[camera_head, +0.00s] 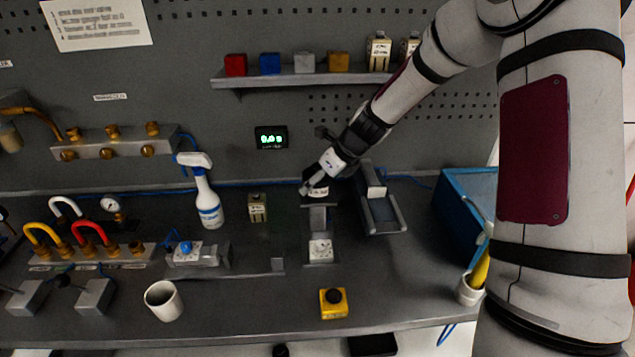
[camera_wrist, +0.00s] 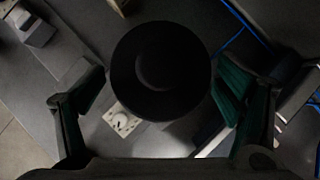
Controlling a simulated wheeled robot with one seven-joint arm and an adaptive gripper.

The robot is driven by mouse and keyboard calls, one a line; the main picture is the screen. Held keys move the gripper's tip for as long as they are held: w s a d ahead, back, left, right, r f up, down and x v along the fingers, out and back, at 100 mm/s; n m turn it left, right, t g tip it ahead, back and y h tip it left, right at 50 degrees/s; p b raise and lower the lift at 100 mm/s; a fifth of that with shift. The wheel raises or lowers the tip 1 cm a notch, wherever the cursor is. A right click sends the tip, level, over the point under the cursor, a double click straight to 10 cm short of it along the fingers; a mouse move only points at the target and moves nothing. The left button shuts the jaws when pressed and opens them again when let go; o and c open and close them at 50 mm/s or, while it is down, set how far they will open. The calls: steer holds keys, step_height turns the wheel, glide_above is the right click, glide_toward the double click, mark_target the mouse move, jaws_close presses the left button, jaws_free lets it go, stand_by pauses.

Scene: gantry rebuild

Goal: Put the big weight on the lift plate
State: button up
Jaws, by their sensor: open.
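The big weight, a black round disc (camera_wrist: 160,70), fills the middle of the wrist view. My gripper is open, with one finger on either side of the weight in the wrist view (camera_wrist: 160,88). A narrow gap shows between the disc and each finger. The weight appears to sit on top of the lift device (camera_head: 318,217), above its white dial (camera_head: 320,250). The plate itself is hidden under the weight, so its contact cannot be seen clearly.
A grey rail-like holder (camera_head: 382,214) stands close on the right, and a blue box (camera_head: 466,205) beyond it. A yellow button box (camera_head: 333,303) is in front. A shelf (camera_head: 300,78) hangs above.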

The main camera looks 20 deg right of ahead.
steer(key=s+r+n, duration=0.7)
steer(key=s+r, duration=0.4)
steer(key=r, duration=0.3)
steer(key=s+r+n+h, duration=0.1)
steer(key=s+r+n, duration=0.3)
steer(key=s+n, duration=0.7)
steer(key=s+r+n+h, duration=0.2)
steer(key=s+r+n, duration=0.1)
steer(key=s+n, duration=0.8)
steer(key=shift+s+a+r+h+b, duration=0.25)
steer(key=shift+s+r+h+b, duration=0.1)
steer(key=shift+s, duration=0.7)
steer(key=shift+w, duration=0.1)
